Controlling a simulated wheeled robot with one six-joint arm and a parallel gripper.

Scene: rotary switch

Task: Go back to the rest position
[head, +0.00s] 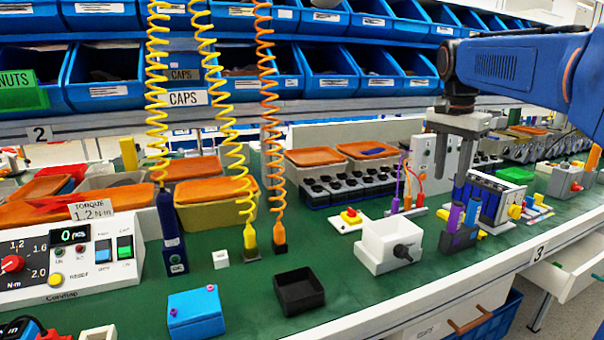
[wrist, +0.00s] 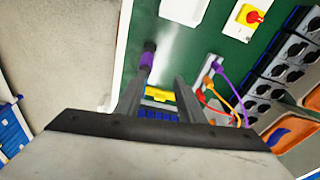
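My gripper (head: 452,180) hangs pointing down above the right part of the green bench. Its two fingers are apart with nothing between them. In the wrist view, the open fingers (wrist: 156,92) stand above a yellow and blue item lower down on the bench. The rotary switch is a white box (head: 378,258) with a black knob (head: 403,252) on its right side. It stands on the bench below and left of my gripper, apart from it. A white box, likely the same one, is cut off at the top of the wrist view (wrist: 184,8); its knob is not visible there.
A red-and-yellow switch (head: 351,216), a black tray (head: 299,291) and a blue box (head: 196,314) lie leftward. Coiled hoses (head: 265,110) hang at left. Blue bins (head: 325,68) line the back.

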